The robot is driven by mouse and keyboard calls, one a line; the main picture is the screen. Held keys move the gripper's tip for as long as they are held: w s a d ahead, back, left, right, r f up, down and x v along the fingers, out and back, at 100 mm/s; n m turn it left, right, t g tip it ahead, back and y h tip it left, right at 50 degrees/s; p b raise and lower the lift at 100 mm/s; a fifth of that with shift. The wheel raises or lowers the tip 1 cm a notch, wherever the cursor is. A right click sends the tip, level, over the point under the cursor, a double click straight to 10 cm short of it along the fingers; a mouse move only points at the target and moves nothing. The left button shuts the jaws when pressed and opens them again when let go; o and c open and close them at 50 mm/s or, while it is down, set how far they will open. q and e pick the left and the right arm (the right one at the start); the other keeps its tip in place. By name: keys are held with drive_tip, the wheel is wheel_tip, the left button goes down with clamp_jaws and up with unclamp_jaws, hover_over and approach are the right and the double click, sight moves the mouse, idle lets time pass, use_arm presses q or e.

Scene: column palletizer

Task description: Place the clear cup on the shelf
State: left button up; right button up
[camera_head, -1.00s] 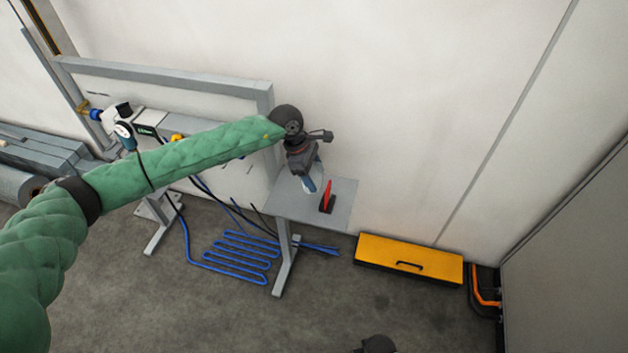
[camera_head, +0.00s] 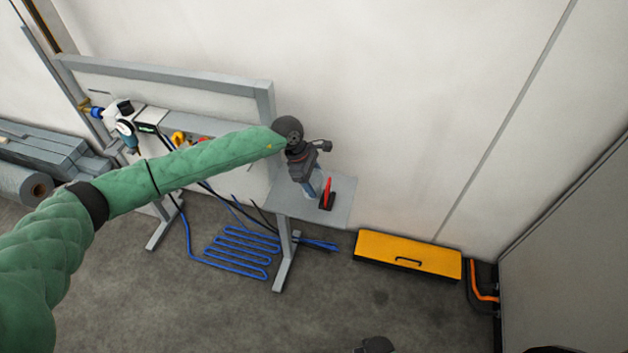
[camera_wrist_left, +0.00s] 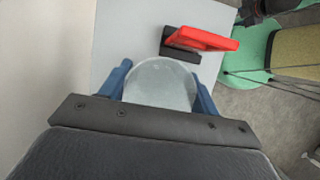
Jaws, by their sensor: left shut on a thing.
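The clear cup (camera_wrist_left: 160,85) is between the blue fingers of my left gripper (camera_wrist_left: 162,88) in the left wrist view. The gripper is shut on it, one finger on each side. The grey shelf (camera_wrist_left: 118,35) lies below and around the cup; I cannot tell whether the cup touches it. In the head view my left gripper (camera_head: 311,188) is over the left part of the shelf (camera_head: 341,202), pointing down, and the cup is mostly hidden there.
A red and black tool (camera_head: 326,194) stands on the shelf close to the right of my left gripper. A yellow case (camera_head: 408,254) is on the floor at right. Blue hose (camera_head: 235,250) lies on the floor below the bench frame. A white wall is behind.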

use_arm(q)
drive_tip(key=o, duration=0.9)
drive_tip(key=shift+o, duration=0.2)
drive_tip(key=shift+r, duration=0.1)
